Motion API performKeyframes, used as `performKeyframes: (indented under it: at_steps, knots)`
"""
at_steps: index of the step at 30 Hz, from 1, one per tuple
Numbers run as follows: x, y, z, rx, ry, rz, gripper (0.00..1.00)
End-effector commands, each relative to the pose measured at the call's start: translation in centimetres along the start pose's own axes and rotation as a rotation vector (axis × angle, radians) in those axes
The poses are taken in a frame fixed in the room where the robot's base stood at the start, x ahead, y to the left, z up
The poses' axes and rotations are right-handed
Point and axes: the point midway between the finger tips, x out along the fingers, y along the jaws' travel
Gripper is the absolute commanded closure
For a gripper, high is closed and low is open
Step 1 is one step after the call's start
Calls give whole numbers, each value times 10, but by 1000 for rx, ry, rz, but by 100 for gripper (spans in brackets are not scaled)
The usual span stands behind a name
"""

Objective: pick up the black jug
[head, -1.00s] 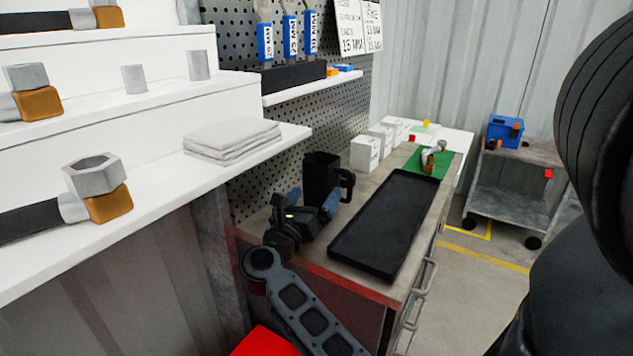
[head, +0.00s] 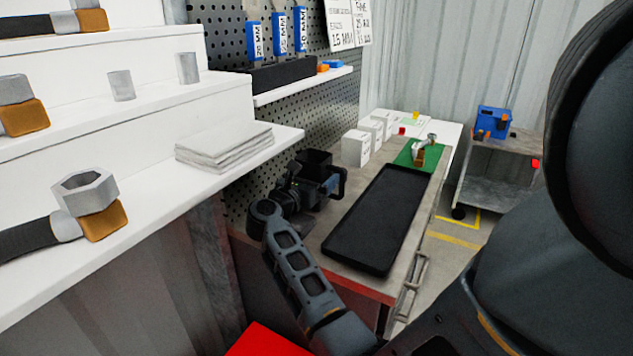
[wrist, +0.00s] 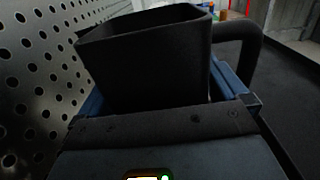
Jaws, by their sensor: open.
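The black jug (head: 314,163) stands upright on the workbench (head: 302,248) against the pegboard, with its handle on the right. My gripper (head: 314,188) is right in front of it and hides its lower part. In the wrist view the jug (wrist: 150,62) fills the middle, with its open top showing. The blue fingers of my gripper (wrist: 165,92) are open, one at each side of the jug's body. The right finger lies between the body and the handle. I cannot tell whether the fingers touch the jug.
A black tray (head: 378,222) lies on the bench right of the jug. White boxes (head: 356,148) and a green mat (head: 405,157) are behind. The pegboard (head: 238,205) is close on the left. White shelves (head: 120,225) with a paper stack (head: 224,148) stand at the near left.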

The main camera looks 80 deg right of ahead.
Motion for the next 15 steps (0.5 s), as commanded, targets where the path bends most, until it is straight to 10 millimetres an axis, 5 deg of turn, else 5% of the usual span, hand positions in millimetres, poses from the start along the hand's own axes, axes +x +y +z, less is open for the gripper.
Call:
performKeyframes:
  at_steps: [8,15]
  knots:
    - [4,0,0,-1,0,2,0]
    - [4,0,0,-1,0,2,21]
